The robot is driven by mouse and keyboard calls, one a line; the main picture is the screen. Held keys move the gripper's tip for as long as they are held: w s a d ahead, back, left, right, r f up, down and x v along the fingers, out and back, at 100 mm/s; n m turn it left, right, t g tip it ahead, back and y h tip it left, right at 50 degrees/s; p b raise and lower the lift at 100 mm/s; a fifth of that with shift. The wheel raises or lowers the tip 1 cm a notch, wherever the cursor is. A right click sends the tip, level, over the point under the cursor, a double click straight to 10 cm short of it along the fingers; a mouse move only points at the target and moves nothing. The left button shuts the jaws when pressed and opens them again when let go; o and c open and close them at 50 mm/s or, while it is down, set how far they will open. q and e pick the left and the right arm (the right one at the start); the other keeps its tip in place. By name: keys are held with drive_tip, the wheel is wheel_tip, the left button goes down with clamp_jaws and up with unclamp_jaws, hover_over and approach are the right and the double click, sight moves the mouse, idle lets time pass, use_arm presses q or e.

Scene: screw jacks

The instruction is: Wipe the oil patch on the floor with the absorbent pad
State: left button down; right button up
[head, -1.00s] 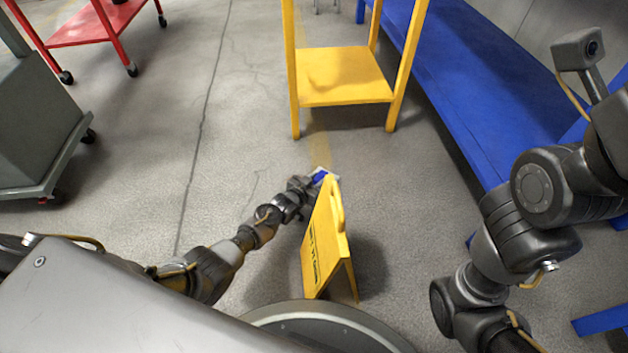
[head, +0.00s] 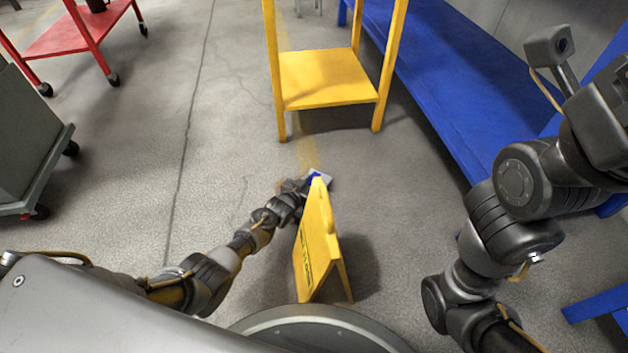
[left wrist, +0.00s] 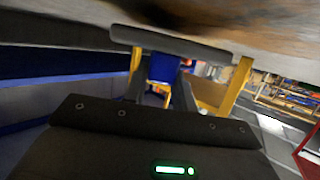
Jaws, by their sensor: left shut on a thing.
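The absorbent pad (head: 325,178) shows in the head view as a small pale grey piece with blue, low at the floor just behind the top of the yellow floor sign. My left gripper (head: 308,184) is shut on it, with its fingertips partly hidden by the sign. In the left wrist view a blue block (left wrist: 164,68) sits between the fingers, with a grey bar (left wrist: 170,42) across it close to the floor. A dark brownish area shows on the floor there; I cannot tell oil from shadow. My right gripper is out of view.
The yellow folding sign (head: 318,245) stands just right of my left forearm. A yellow shelf stand (head: 325,78) is ahead, a blue bench (head: 440,80) at right. A red cart (head: 75,38) and a grey trolley (head: 30,140) are at left. Floor between is clear.

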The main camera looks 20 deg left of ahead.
use_arm(q)
drive_tip(key=shift+s+a+p, duration=0.2)
drive_tip(key=shift+s+a, duration=0.1)
drive_tip(key=shift+a, duration=0.3)
drive_tip(key=shift+s+a+p, duration=0.2)
drive_tip(key=shift+s+a, duration=0.05)
drive_tip(key=shift+a, duration=0.35)
drive_tip(key=shift+s+a+p, duration=0.2)
drive_tip(key=shift+s+a, duration=0.1)
drive_tip(key=shift+a, duration=0.3)
drive_tip(key=shift+s+a+f, duration=0.15)
drive_tip(key=shift+s+a, duration=0.15)
drive_tip(key=shift+a, duration=0.2)
drive_tip(key=shift+s+a+f, duration=0.1)
drive_tip(key=shift+s+a, duration=0.15)
drive_tip(key=shift+a, duration=0.25)
drive_tip(key=shift+a, duration=0.1)
drive_tip(key=shift+s+a+p, duration=0.25)
drive_tip(key=shift+a+p, duration=0.05)
drive_tip(key=shift+a, duration=0.2)
drive_tip(key=shift+s+a+p, duration=0.25)
drive_tip(key=shift+a+p, duration=0.05)
drive_tip(key=shift+a, duration=0.15)
drive_tip(key=shift+s+a, duration=0.35)
drive_tip(key=shift+a, duration=0.3)
